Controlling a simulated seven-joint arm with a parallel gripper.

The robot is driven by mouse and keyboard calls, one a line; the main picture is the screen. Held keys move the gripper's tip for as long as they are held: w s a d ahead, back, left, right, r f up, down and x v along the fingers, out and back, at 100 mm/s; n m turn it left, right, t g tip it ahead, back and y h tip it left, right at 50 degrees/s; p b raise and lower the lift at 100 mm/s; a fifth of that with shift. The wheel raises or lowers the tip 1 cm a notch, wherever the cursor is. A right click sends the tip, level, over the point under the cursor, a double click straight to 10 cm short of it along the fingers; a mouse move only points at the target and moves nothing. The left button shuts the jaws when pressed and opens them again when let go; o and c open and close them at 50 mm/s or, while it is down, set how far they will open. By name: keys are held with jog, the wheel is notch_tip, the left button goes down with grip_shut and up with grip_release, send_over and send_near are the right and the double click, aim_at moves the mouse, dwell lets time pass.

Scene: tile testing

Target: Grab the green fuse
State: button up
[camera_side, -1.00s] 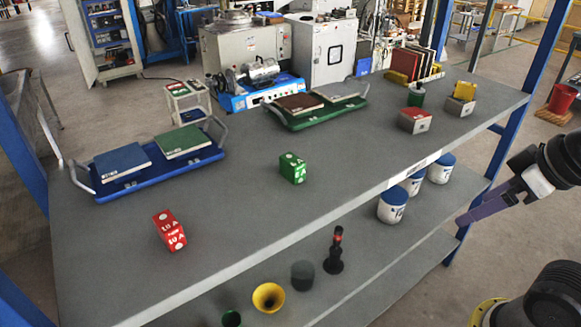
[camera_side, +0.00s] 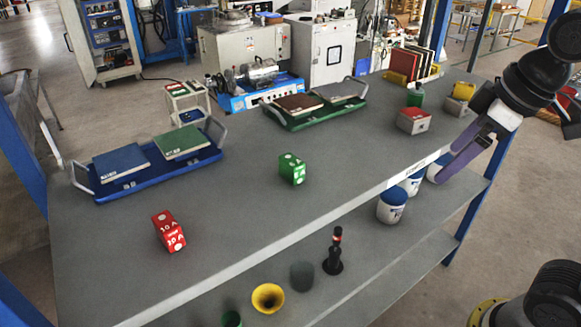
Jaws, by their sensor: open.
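The green fuse (camera_side: 292,169) is a small green block with white markings. It stands on the grey upper table top (camera_side: 350,175), near the middle and well apart from other things. My gripper (camera_side: 443,165) has purple fingers and is at the right, over the table's front edge by the white label. It is open and holds nothing. It is well to the right of the green fuse and not touching it. A red fuse (camera_side: 169,231) with white lettering stands on the table at the left.
A blue tray (camera_side: 205,158) and a green tray (camera_side: 318,118) hold flat tiles at the back. A red-topped block (camera_side: 413,121) stands at the right. Blue-lidded jars (camera_side: 391,205) and a yellow cone (camera_side: 268,297) stand on the lower shelf. Table around the green fuse is clear.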

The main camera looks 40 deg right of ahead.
jog(key=w+a+r+n+g, duration=0.25)
jog(key=w+r+n, duration=0.2)
jog(key=w, duration=0.45)
jog(key=n+g, duration=0.2)
jog(key=n, duration=0.8)
send_over(291, 159)
jog(key=f, duration=0.9)
jog(key=shift+a+f, duration=0.15)
jog(key=shift+a, duration=0.15)
jog(key=shift+w+d+f, duration=0.1)
jog(key=shift+d+f, duration=0.05)
jog(key=shift+f, duration=1.25)
jog(key=shift+d+f, duration=0.15)
jog(key=shift+f, duration=1.25)
jog(key=c, duration=1.3)
jog(key=shift+c, duration=0.4)
jog(key=shift+r, duration=0.2)
